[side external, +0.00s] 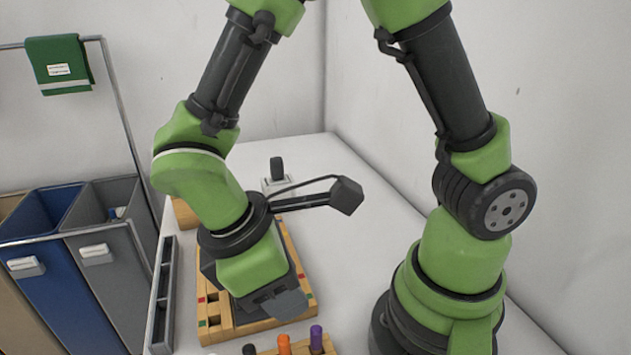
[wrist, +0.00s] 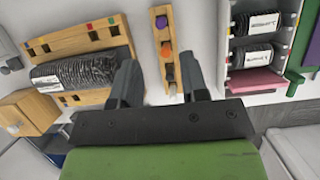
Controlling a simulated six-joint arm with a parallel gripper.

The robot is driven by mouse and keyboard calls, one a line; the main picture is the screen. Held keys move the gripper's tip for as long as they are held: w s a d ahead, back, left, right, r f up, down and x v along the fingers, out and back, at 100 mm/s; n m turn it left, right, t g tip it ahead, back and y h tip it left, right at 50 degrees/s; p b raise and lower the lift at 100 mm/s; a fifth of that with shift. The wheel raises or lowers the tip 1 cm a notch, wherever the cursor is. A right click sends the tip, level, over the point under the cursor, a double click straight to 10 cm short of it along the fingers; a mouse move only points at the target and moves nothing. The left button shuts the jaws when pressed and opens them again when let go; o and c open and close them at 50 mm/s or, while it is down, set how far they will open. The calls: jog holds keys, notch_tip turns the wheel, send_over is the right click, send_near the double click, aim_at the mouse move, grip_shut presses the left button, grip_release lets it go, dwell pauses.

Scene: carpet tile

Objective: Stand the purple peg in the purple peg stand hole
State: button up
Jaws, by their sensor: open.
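The purple peg (side external: 316,338) stands in a narrow wooden rack (side external: 325,351) at the bottom edge of the side view. In the wrist view the purple peg (wrist: 161,21) is at the rack's far end, beyond an orange peg (wrist: 166,50) and a black one (wrist: 168,73). The wooden stand (wrist: 120,38) has square holes and small coloured marks; I cannot make out a purple mark. It also shows in the side view (side external: 240,325), partly behind my arm. My gripper (wrist: 159,62) is open and empty, its fingers apart on either side of the rack's near part in the picture.
A black textured roll (wrist: 75,72) lies across the stand. A grey tray (wrist: 226,60) with labelled black rolls is at the right of the wrist view. A wooden block (wrist: 28,110) sits at the left. A long dark tray (side external: 162,295) lines the table edge beside bins (side external: 100,285).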

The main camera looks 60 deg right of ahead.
jog(key=s+d+r+m+t+y, duration=0.1)
jog(key=d+r+m+t, duration=0.3)
jog(key=r, duration=0.4)
jog(key=s+d+r+m+t+y, duration=0.1)
jog(key=d+r+m+t+y, duration=0.3)
jog(key=r+m, duration=0.4)
jog(key=shift+s+d+m+t, duration=0.35)
jog(key=shift+d+t, duration=0.2)
jog(key=shift+t, duration=0.65)
